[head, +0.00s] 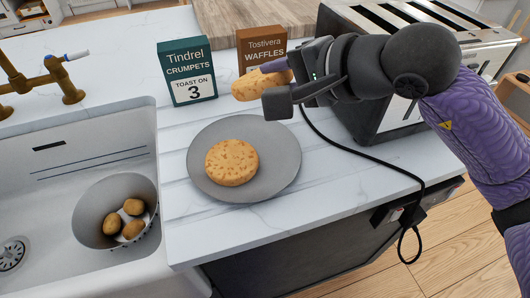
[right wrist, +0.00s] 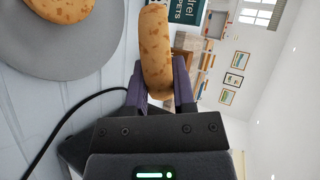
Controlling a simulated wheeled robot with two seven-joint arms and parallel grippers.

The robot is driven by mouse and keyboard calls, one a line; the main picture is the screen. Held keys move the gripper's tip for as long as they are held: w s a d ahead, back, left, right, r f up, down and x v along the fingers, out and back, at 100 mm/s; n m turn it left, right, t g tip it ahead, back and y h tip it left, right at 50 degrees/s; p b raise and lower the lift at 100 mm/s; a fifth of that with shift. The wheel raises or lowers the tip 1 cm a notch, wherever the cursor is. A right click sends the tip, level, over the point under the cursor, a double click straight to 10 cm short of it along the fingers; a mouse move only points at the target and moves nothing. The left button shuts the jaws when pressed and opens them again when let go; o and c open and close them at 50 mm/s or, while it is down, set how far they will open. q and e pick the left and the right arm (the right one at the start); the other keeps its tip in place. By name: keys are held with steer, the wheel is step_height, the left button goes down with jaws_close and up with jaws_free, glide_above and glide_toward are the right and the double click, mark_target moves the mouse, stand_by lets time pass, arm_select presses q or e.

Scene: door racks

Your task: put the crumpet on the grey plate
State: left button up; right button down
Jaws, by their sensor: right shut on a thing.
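The grey plate (head: 283,178) lies on the counter, right of the sink. A round golden crumpet (head: 232,163) rests flat on it; this crumpet also shows at the top left of the right wrist view (right wrist: 62,8). My right gripper (head: 276,83) is shut on a second crumpet (head: 250,87), holding it above the counter behind the plate. In the right wrist view this held crumpet (right wrist: 155,45) is seen nearly edge-on between the fingers. My left gripper is not in view.
A teal crumpets box (head: 187,72) and a brown waffles box (head: 258,45) stand behind the plate. A metal toaster (head: 380,118) with a black cord is at right. The sink (head: 60,150) at left holds a grey colander (head: 90,205) with several potatoes.

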step_height(320, 180, down, 9)
steer(key=b, duration=0.6)
steer(key=shift+r, duration=0.15)
steer(key=shift+w+f, duration=0.1)
steer(key=shift+f, duration=0.15)
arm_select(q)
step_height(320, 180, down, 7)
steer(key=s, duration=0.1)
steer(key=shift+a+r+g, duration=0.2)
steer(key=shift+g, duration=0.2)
arm_select(e)
steer(key=shift+r, duration=0.2)
steer(key=c, duration=0.7)
jaws_free()
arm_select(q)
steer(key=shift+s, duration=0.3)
arm_select(e)
steer(key=shift+o, duration=0.4)
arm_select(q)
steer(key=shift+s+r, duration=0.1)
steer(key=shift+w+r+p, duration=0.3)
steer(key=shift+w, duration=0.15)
arm_select(e)
steer(key=v, duration=0.8)
